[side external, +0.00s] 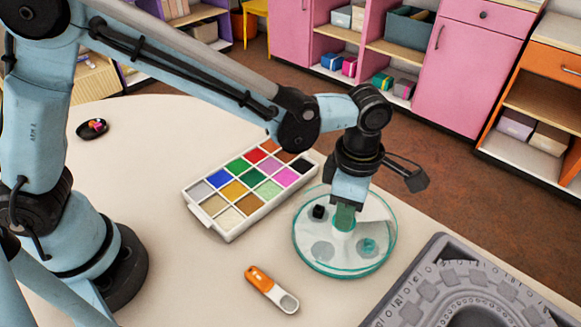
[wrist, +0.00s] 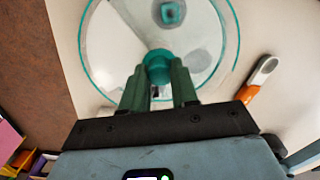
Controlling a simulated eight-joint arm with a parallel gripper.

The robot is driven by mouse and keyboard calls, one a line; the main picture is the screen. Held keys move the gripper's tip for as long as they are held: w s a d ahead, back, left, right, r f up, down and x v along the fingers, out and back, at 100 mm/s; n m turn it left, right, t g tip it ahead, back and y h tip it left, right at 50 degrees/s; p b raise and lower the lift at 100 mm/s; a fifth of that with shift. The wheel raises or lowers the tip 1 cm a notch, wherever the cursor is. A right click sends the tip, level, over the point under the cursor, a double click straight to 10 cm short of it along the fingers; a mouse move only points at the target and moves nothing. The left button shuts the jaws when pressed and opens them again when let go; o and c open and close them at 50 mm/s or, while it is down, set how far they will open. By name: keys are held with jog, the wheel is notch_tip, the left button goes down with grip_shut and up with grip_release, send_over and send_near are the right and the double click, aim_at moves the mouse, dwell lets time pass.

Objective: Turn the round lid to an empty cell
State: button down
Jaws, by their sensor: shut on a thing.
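The round lid (side external: 345,272) is clear with a teal rim and covers a round dish on the table. In the wrist view the lid (wrist: 86,62) fills the upper middle. Its teal knob (wrist: 157,64) stands at the centre, between the fingers of my gripper (wrist: 157,85). In the side view my gripper (side external: 344,214) points down, shut on the knob. A black cube (side external: 318,211) shows at the dish's back left. A teal piece (side external: 368,245) shows at the front right. A grey round spot (side external: 322,251) at the front left looks empty. A pale wedge (side external: 374,207) lies at the back right, partly hidden.
A white tray (side external: 228,235) of coloured compartments stands close left of the dish. An orange-and-white scoop (side external: 271,289) lies in front. A grey bead board (side external: 440,270) is at the right. Table between the arm base and scoop is clear.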

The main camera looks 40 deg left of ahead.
jog(key=n, duration=0.4)
jog(key=shift+n, duration=0.4)
dwell(0.4)
jog(key=c, duration=0.8)
grip_release()
jog(key=shift+c, duration=0.2)
jog(key=shift+r, duration=0.1)
notch_tip(320, 180, up, 12)
jog(key=shift+a, duration=0.15)
jog(key=shift+w, duration=0.1)
